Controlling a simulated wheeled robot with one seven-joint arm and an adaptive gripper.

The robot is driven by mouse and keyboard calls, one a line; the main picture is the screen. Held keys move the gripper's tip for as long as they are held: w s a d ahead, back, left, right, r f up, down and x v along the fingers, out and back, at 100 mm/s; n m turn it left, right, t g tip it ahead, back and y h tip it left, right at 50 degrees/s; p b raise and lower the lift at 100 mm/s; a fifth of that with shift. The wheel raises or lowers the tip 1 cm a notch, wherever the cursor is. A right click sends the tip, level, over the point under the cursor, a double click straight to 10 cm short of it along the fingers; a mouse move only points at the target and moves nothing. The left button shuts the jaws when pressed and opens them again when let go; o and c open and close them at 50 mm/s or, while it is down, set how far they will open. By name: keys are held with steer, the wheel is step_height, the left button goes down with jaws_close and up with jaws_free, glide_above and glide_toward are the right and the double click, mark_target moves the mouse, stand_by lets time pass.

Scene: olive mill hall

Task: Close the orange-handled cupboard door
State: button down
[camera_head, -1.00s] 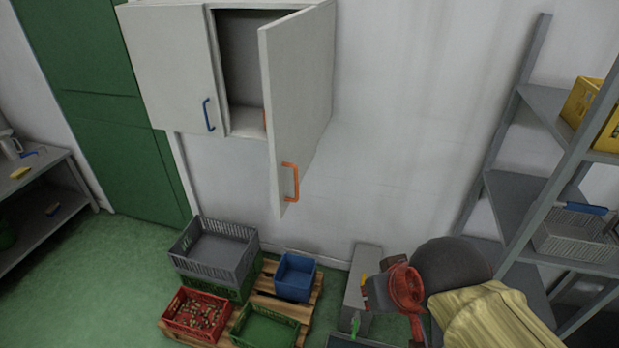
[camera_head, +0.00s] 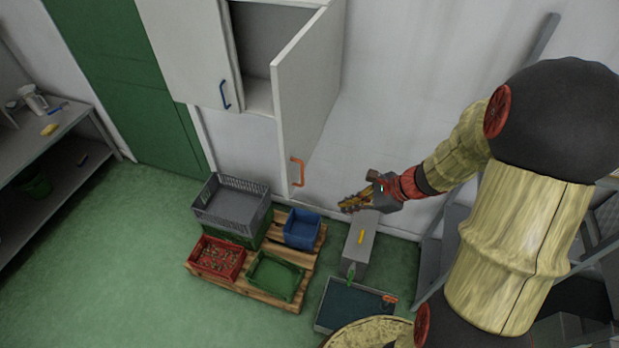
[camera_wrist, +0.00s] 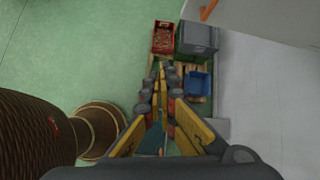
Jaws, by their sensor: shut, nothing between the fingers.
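The orange-handled cupboard door (camera_head: 308,95) stands wide open, swung out from the white wall cupboard. Its orange handle (camera_head: 298,171) is near the door's lower free edge; the wrist view shows an orange handle (camera_wrist: 208,10) at the top. The right compartment (camera_head: 262,50) is open to view and looks empty where I can see in. My gripper (camera_head: 345,206) is shut and empty, to the right of the handle and lower in the picture, apart from the door. In the wrist view my gripper (camera_wrist: 166,68) points away over the floor and crates.
The blue-handled door (camera_head: 185,50) beside it is shut. Below are a pallet (camera_head: 245,291) with a grey crate (camera_head: 232,207), red crate (camera_head: 217,259), green crate (camera_head: 275,277) and blue bin (camera_head: 302,229). A grey box (camera_head: 359,245) stands right of them. Green floor at left is clear.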

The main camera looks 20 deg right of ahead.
steer(key=w+a+f+m+t, duration=0.1)
steer(key=w+a+f+m, duration=0.1)
steer(key=w, duration=0.4)
steer(key=w+a+f+m+p, duration=0.1)
steer(key=w+a+f+m, duration=0.1)
steer(key=w, duration=0.4)
steer(key=shift+w+a+f+m+t, duration=0.4)
steer(key=shift+a+f, duration=0.5)
steer(key=shift+a, duration=0.3)
steer(key=shift+a, duration=0.1)
